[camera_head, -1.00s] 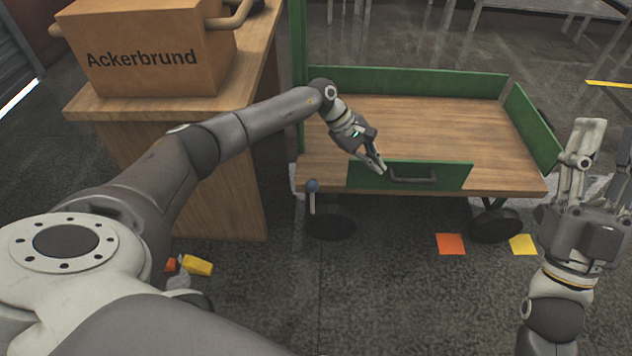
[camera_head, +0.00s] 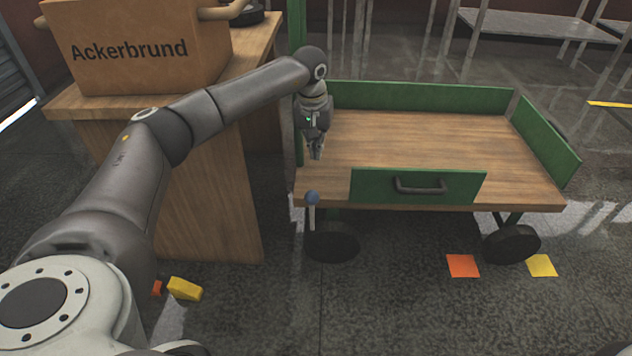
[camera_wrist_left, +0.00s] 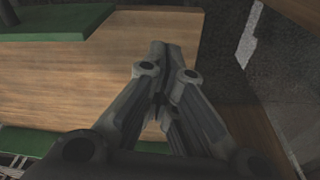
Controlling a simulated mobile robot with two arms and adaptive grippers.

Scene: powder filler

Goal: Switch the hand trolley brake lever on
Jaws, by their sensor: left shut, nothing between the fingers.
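The hand trolley (camera_head: 430,140) has a wooden deck and green side boards. Its brake lever (camera_head: 311,212) is a pale rod with a blue knob on top, at the trolley's near left corner above a wheel. My left gripper (camera_head: 317,156) points down over the left edge of the deck, above the knob and apart from it. It is shut and empty. In the left wrist view, the shut left fingers (camera_wrist_left: 160,50) show over the wooden deck (camera_wrist_left: 90,80); the lever cannot be made out there. My right gripper is out of view.
Orange (camera_head: 463,266) and yellow (camera_head: 541,265) squares lie on the floor.

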